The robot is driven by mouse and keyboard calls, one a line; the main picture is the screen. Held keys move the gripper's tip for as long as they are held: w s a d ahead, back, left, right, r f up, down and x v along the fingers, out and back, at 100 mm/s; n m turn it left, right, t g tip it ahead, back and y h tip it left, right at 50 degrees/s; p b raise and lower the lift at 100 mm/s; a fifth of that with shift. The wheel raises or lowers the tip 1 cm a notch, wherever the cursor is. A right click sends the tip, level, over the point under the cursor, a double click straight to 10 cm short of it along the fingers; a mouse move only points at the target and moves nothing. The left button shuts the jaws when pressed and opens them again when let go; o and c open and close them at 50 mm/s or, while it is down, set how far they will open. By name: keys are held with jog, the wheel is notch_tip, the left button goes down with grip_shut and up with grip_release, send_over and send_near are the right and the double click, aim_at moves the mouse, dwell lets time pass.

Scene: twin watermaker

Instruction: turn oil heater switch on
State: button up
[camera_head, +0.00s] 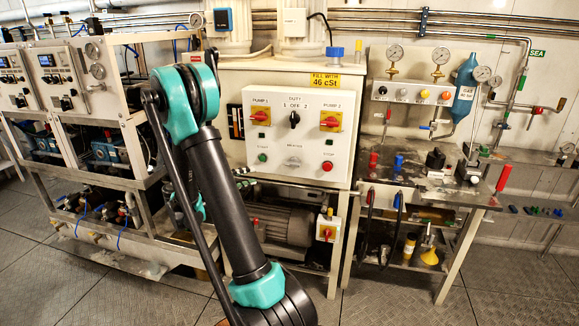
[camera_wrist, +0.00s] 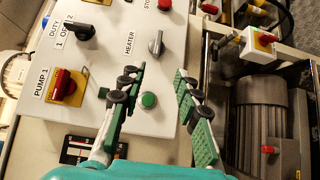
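The heater switch is a grey rotary knob (camera_wrist: 156,43) beside the printed word HEATER in the wrist view. It also shows low in the middle of the white control panel (camera_head: 293,162) in the head view. Its grip bar lies roughly level across the panel. My gripper (camera_wrist: 160,70) is open and empty. Its two green fingers with black pads point toward the panel, and the knob shows beyond and between their tips, apparently untouched. In the head view my arm hides most of the gripper; a fingertip shows just left of the knob.
A green button (camera_wrist: 148,99) lies between the fingers in the wrist view. A red button (camera_head: 328,166) is right of the knob. The red-yellow pump 1 switch (camera_head: 260,116), black duty switch (camera_head: 294,119) and pump 2 switch (camera_head: 330,121) sit above. A motor (camera_head: 287,226) stands below the panel.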

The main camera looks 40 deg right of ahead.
aim_at(290, 165)
jog(key=d, duration=0.5)
jog(key=s+d, duration=0.1)
jog(key=d, duration=1.1)
jog(key=shift+s+d, duration=0.1)
jog(key=shift+s, duration=0.05)
grip_shut()
